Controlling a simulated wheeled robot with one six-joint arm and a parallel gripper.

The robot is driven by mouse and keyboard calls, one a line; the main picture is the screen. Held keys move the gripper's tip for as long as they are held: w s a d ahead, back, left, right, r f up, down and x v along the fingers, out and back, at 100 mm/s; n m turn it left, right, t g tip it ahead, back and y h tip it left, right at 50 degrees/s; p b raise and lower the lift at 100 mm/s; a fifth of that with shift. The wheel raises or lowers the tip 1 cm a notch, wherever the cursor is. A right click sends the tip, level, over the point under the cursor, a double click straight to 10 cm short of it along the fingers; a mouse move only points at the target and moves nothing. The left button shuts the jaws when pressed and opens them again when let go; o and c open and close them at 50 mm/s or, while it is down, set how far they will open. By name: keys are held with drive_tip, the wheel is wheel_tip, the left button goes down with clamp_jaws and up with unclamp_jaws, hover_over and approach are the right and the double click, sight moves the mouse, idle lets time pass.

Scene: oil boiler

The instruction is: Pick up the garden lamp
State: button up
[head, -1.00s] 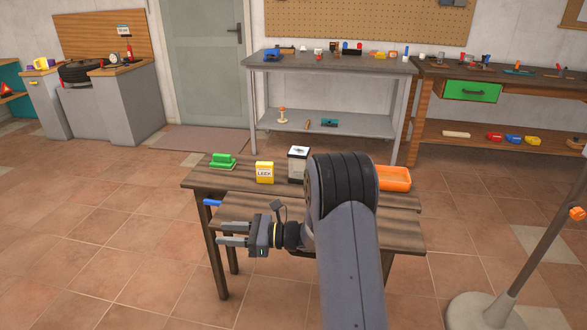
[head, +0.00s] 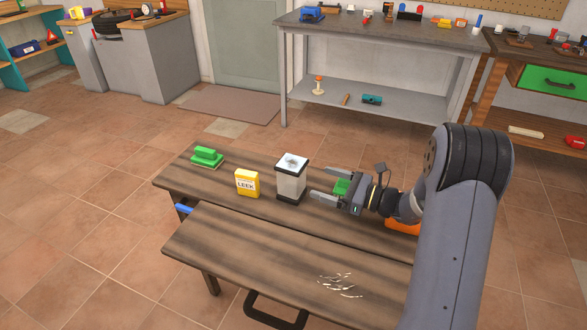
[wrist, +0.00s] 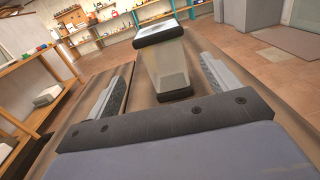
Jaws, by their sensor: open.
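The garden lamp (head: 291,182) stands upright on the wooden bench, with clear pale sides, a black base and a dark-rimmed top. My gripper (head: 321,184) is open and empty, just right of the lamp, its fingers pointing at it. In the wrist view the lamp (wrist: 167,66) appears between the lines of the two fingers, near the tips. Its top reaches toward the upper edge of that view. I cannot tell whether the fingertips touch it.
Left of the lamp on the bench (head: 225,255) are a yellow LEEK packet (head: 247,184) and a green brush-like item (head: 207,157). A green object (head: 343,187) and an orange tray (head: 402,228) are partly hidden by my arm.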

sight(303, 174)
drive_tip(key=x, duration=0.5)
drive_tip(key=shift+w+a, duration=0.15)
drive_tip(key=shift+w, duration=0.1)
drive_tip(key=shift+p+x, duration=0.3)
drive_tip(key=shift+x, duration=2.35)
drive_tip(key=shift+c, duration=0.5)
drive_tip(key=c, duration=1.2)
